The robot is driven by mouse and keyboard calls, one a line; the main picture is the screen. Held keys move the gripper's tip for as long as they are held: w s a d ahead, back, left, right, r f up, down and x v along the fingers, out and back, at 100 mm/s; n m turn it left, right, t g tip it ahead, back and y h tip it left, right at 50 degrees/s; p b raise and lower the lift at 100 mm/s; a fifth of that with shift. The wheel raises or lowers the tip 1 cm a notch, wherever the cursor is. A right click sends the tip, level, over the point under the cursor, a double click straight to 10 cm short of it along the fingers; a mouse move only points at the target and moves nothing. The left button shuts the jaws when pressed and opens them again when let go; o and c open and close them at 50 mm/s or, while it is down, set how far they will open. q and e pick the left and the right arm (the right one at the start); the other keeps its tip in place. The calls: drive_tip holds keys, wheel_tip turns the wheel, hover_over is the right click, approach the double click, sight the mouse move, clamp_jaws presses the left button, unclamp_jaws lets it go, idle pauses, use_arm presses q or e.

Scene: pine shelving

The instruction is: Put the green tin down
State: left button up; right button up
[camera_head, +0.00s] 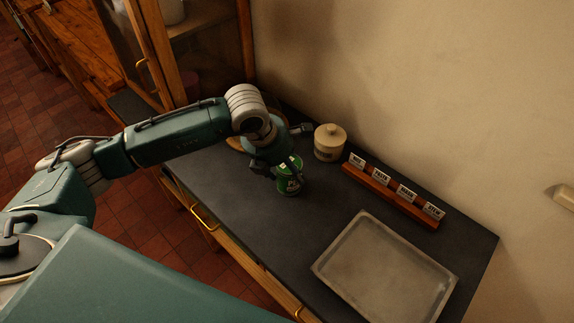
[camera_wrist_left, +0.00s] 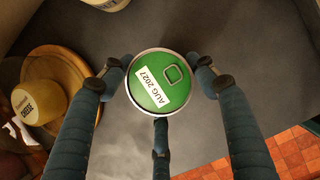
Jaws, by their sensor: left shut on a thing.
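The green tin (camera_head: 290,181) is upright in my left gripper (camera_head: 277,168), over the dark worktop (camera_head: 243,201). In the left wrist view the tin's green lid (camera_wrist_left: 162,84) faces the camera, with a ring pull and a white label reading AUG 2027. The fingers of my left gripper (camera_wrist_left: 160,88) close around its sides. I cannot tell whether the tin's base touches the worktop. My right gripper is in neither view.
A grey tray (camera_head: 338,246) lies at the front right. A wooden rack (camera_head: 380,189) with several label cards stands along the wall, beside a cream lidded jar (camera_head: 329,143). A round wooden board (camera_wrist_left: 88,72) holds a yellow container labelled CHEESE (camera_wrist_left: 40,102).

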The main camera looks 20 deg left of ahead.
use_arm(q)
drive_tip(key=shift+f, duration=0.15)
drive_tip(key=o, duration=1.6)
drive_tip(key=shift+o, duration=0.2)
